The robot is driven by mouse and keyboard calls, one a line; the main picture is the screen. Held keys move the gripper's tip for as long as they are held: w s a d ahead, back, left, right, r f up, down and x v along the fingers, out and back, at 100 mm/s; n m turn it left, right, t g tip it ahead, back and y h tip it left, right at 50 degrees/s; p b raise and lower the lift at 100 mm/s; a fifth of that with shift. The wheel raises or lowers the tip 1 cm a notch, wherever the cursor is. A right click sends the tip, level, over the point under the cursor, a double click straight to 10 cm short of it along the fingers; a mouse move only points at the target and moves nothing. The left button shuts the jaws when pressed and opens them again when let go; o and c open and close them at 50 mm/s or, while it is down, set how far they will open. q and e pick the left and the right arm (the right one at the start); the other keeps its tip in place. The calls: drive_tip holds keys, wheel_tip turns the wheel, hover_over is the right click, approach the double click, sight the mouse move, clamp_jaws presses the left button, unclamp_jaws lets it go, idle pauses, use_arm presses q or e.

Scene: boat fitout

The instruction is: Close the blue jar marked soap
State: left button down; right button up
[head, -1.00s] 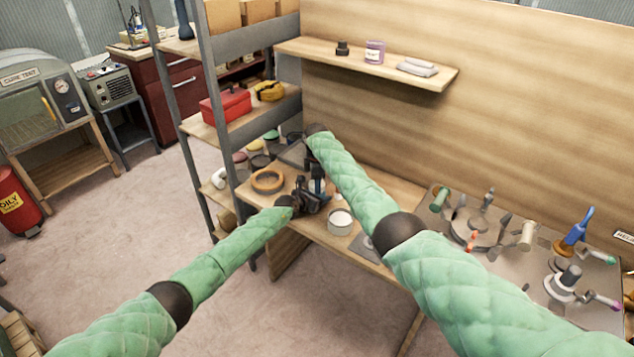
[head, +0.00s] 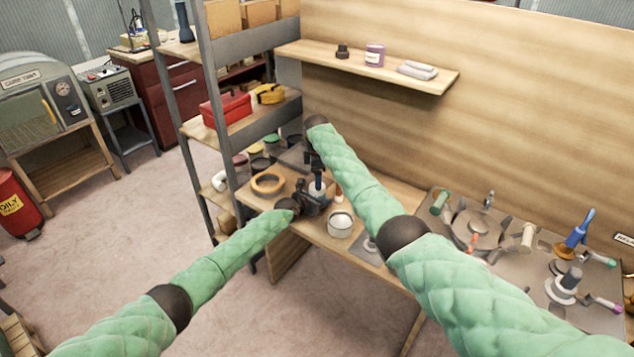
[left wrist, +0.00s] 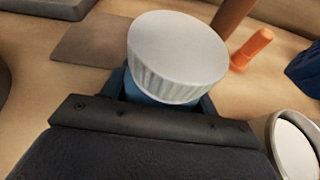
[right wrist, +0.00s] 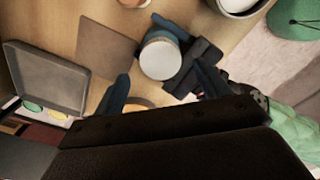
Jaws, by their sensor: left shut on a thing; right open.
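The blue jar (left wrist: 150,94) stands upright between the fingers of my left gripper (left wrist: 165,98), which is shut on its body. A white ribbed lid (left wrist: 178,55) sits on top of the jar; whether it is screwed tight cannot be told. The jar's marking is hidden. In the head view the lid (head: 317,187) shows beside my left gripper (head: 310,203). My right gripper (right wrist: 161,78) is open. In the right wrist view its fingers point toward the lid (right wrist: 160,56), apart from it, with nothing between them.
An orange tape ring (head: 267,184) lies left on the bench and an open white-rimmed pot (head: 340,224) stands right of the jar. An orange peg-like thing (left wrist: 252,48) stands behind it. A grey open case (right wrist: 45,80) lies nearby. A shelf post (head: 225,130) rises at the left.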

drive_tip(key=shift+r, duration=0.25)
drive_tip(key=shift+c, duration=0.4)
drive_tip(key=shift+w+r, duration=0.1)
drive_tip(key=shift+r, duration=0.05)
drive_tip(key=w+d+r+n+t+h, duration=0.1)
drive_tip(key=w+d+r+h, duration=0.15)
drive_tip(key=d+r, duration=0.2)
drive_tip(key=a+n, duration=0.1)
drive_tip(key=s+a+f+n+y, duration=0.1)
drive_tip(key=s+a+n+g+y, duration=0.1)
drive_tip(key=a, duration=0.1)
drive_tip(key=shift+s+f, duration=0.2)
drive_tip(key=shift+s, duration=0.05)
drive_tip(key=shift+s+a+n+y, duration=0.1)
drive_tip(key=shift+a+n+y, duration=0.15)
drive_tip(key=shift+n, duration=0.15)
drive_tip(key=shift+n, duration=0.3)
